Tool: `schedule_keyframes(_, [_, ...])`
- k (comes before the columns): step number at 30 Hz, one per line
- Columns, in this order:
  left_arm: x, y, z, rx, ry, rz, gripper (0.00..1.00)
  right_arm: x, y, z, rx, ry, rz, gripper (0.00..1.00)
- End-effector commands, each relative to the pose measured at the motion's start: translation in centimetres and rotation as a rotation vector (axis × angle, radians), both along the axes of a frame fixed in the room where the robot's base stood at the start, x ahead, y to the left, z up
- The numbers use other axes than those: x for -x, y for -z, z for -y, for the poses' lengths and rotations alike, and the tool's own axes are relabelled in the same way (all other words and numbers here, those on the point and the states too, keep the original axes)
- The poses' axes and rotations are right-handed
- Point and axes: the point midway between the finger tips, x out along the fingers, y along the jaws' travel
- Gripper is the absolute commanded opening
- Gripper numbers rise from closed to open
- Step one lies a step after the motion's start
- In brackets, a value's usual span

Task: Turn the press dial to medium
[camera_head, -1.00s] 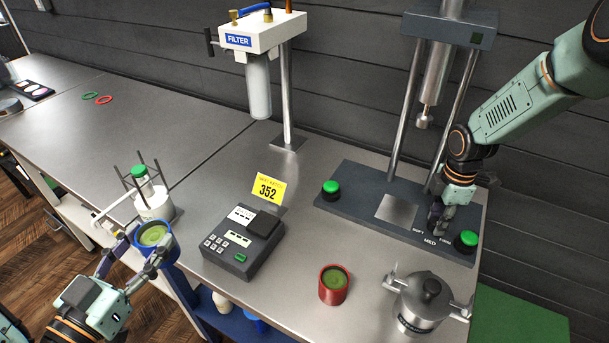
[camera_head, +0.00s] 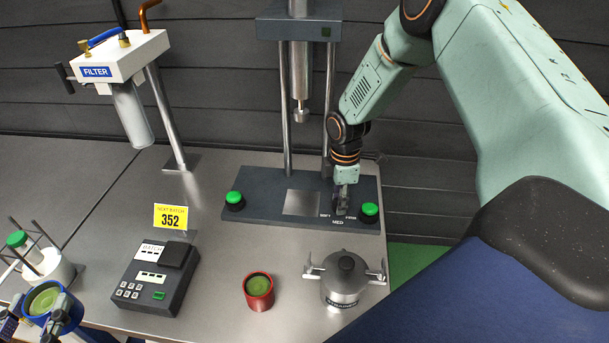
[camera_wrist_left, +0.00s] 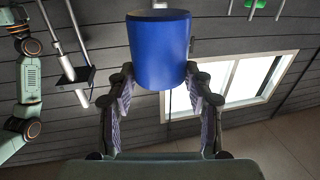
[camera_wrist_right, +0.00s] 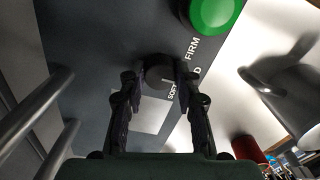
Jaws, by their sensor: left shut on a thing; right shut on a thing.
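The press (camera_head: 262,208) has a dark base with a small dial at its front right, beside a green button (camera_head: 370,210). My right gripper (camera_head: 341,208) reaches down over the dial and hides most of it in the head view. In the right wrist view the dark round dial (camera_wrist_right: 158,70) sits between the fingertips, which are shut on it. SOFT and FIRM labels show beside it; MED is partly covered by a finger. I cannot tell where the dial points. My left gripper (camera_wrist_left: 160,82) is shut on a blue cup (camera_wrist_left: 158,45) with green contents.
A second green button (camera_head: 234,199) is at the press's left. In front stand a red cup (camera_head: 259,290) with green contents and a lidded metal pot (camera_head: 345,280). A keypad device (camera_head: 150,285) and a filter stand (camera_head: 125,65) are to the left.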

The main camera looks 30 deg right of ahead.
Motion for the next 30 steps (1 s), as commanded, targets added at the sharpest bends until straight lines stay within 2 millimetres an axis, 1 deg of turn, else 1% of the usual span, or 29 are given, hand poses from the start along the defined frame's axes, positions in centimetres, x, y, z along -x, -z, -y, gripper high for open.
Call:
schedule_keyframes(1, [0.0, 0.0, 0.0, 0.0, 0.0, 0.001, 0.15, 0.0, 0.0, 0.0, 0.0, 0.0, 0.0, 0.34])
schedule_keyframes(6, [0.0, 0.0, 0.0, 0.0, 0.0, 0.001, 0.15, 0.0, 0.0, 0.0, 0.0, -0.001, 0.001, 0.48])
schedule_keyframes(9, [0.0, 0.0, 0.0, 0.0, 0.0, 0.001, 0.15, 0.0, 0.0, 0.0, 0.0, -0.001, 0.001, 0.55])
schedule_keyframes(16, [0.0, 0.0, 0.0, 0.0, 0.0, 0.001, 0.15, 0.0, 0.0, 0.0, 0.0, -0.001, 0.001, 0.55])
schedule_keyframes(19, [0.0, 0.0, 0.0, 0.0, 0.0, 0.001, 0.15, -0.1, -0.3, 0.0, 0.0, -0.001, 0.002, 0.55])
schedule_keyframes(23, [0.0, 0.0, 0.0, 0.0, 0.0, 0.001, 0.15, -0.2, -1.8, 0.0, -0.001, 0.001, 0.006, 0.55])
schedule_keyframes(30, [0.0, 0.0, 0.0, 0.0, 0.0, 0.001, 0.15, -0.2, -6.7, 0.0, -0.001, -0.001, 0.007, 0.55])
